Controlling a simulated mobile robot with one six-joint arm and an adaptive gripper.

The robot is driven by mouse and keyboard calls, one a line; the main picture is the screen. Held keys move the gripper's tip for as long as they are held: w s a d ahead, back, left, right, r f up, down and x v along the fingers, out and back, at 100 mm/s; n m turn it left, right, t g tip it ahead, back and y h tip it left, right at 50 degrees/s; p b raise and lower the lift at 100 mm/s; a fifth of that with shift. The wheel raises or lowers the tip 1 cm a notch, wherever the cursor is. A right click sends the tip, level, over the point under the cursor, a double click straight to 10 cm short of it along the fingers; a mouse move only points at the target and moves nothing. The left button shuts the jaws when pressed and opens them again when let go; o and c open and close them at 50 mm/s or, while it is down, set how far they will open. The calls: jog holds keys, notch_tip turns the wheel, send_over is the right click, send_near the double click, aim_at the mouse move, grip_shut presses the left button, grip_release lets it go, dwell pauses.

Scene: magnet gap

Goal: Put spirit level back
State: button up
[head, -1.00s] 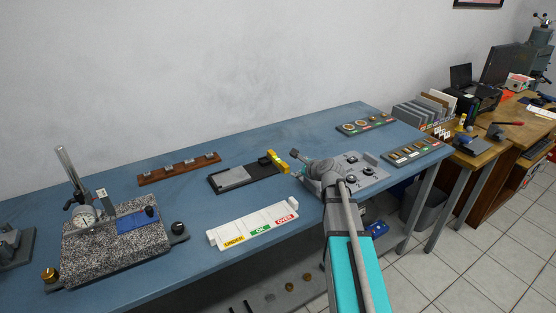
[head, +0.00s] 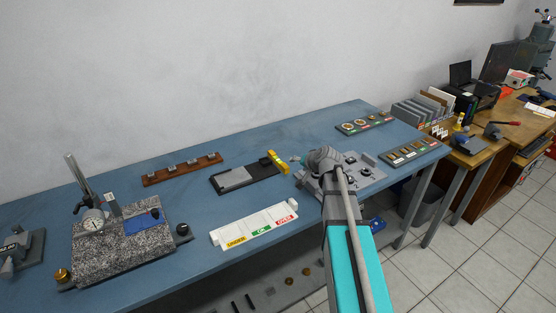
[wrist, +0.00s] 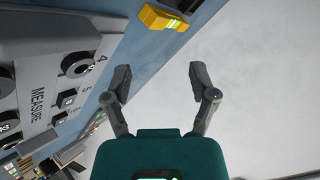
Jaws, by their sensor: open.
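The yellow spirit level (head: 279,161) is at the right end of a black holder (head: 261,171) on the blue bench. I cannot tell whether it rests in the holder or beside it. A grey plate (head: 235,178) lies on the holder's left part. In the wrist view the yellow level (wrist: 165,18) shows at the top, with a green vial window. My gripper (wrist: 158,82) is open and empty, its fingers pointing toward the wall and apart from the level. In the head view my gripper is mostly hidden behind my arm.
A grey fixture marked MEASURE (wrist: 40,75) lies close left of my gripper. A white sorting tray (head: 254,224), a wooden rack (head: 182,169) and a granite stand (head: 125,246) occupy the bench's left part. The white wall (head: 190,70) rises behind.

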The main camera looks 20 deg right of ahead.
jog(key=n+p, duration=0.1)
jog(key=n, duration=0.2)
jog(key=r+n, duration=0.1)
jog(key=n, duration=0.2)
jog(key=n+g+p, duration=0.1)
jog(key=n, duration=0.2)
jog(key=shift+s+d+r+n+h+p, duration=0.25)
jog(key=shift+d+n+h+p, duration=0.05)
jog(key=shift+n, duration=0.1)
jog(key=shift+w+f, duration=0.1)
jog(key=b, duration=0.5)
send_near(287, 167)
jog(key=x, duration=0.3)
jog(key=shift+w+f, duration=0.1)
jog(key=shift+f, duration=0.35)
jog(key=shift+w+a+f+b, duration=0.15)
jog(key=shift+w+f+b, duration=0.25)
jog(key=shift+b, duration=0.2)
jog(key=shift+w, duration=0.1)
jog(key=shift+b+x, duration=1.75)
jog(key=shift+x, duration=0.85)
jog(key=shift+r, duration=0.1)
jog(key=shift+c, duration=0.2)
